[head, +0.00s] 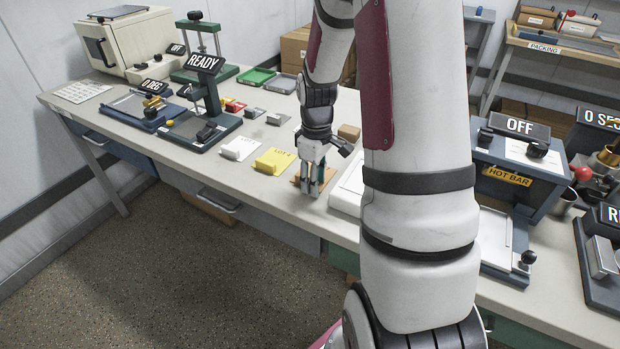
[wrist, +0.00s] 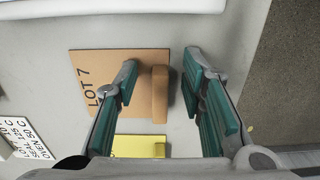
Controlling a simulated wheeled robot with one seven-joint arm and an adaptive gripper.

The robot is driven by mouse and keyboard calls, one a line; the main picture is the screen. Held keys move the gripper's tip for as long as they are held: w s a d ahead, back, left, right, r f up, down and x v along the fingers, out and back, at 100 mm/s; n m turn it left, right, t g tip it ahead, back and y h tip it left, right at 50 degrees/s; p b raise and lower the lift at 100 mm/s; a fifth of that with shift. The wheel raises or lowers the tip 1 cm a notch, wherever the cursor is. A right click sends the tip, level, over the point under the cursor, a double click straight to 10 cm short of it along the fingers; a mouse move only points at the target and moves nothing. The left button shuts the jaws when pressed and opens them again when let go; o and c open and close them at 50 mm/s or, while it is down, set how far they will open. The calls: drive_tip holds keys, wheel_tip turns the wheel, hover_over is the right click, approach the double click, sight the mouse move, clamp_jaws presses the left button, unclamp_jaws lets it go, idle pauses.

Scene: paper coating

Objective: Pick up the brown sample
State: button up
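The brown sample is a flat brown sheet (wrist: 91,72) marked LOT 7 with a raised brown block (wrist: 160,95) along one edge. In the wrist view my gripper (wrist: 160,68) is open, with one green-padded finger on each side of the block.
A yellow sample (head: 273,161) and a white sample (head: 239,148) lie left of my gripper on the bench. A white tray (head: 347,190) is close on the right. The bench's front edge is near. The hot bar unit (head: 512,178) stands farther right.

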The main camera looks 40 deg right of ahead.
clamp_jaws()
